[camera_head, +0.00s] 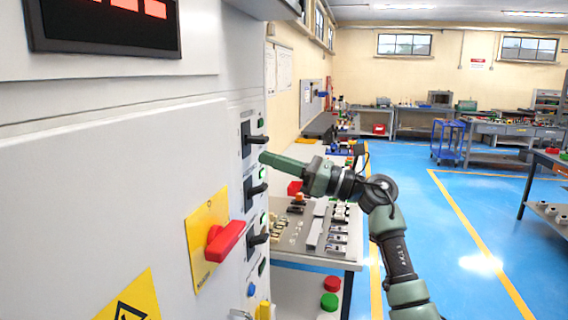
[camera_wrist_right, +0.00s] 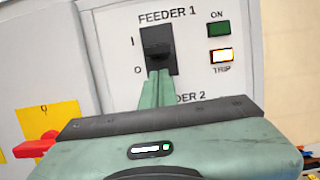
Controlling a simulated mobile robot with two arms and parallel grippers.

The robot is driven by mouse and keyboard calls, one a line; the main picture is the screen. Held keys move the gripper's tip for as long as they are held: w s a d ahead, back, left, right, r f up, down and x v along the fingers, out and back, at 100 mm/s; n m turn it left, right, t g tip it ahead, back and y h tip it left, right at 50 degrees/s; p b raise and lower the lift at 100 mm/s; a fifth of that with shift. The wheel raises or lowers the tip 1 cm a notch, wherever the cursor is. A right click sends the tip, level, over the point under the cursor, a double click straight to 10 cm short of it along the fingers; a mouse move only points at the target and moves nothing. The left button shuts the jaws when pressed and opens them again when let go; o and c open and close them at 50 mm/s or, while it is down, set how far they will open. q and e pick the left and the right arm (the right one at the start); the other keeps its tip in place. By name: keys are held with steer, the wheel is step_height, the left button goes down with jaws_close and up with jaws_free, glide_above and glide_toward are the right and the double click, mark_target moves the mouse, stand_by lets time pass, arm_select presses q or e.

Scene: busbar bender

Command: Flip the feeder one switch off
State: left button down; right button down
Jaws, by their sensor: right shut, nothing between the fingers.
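The feeder one switch (camera_wrist_right: 157,38) is a black lever switch under the label FEEDER 1, with I marked at upper left and O at lower left. It is the top black switch (camera_head: 248,139) on the cabinet side in the head view. I cannot tell its lever position for sure. My right gripper (camera_wrist_right: 158,74) is shut and empty, its green fingertips at the lower edge of the switch. In the head view the right gripper (camera_head: 265,157) points left at the panel, just below the top lever. Whether it touches is unclear. My left gripper is out of view.
Beside the switch are a green ON lamp (camera_wrist_right: 220,29) and a bright TRIP lamp (camera_wrist_right: 221,56). Two more black switches, a middle one (camera_head: 252,190) and a lower one (camera_head: 255,238), sit below. A red rotary handle (camera_head: 225,240) juts out. A workbench (camera_head: 338,262) stands behind.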

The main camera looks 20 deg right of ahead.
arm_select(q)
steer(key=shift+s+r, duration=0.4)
arm_select(e)
steer(key=shift+r, duration=0.7)
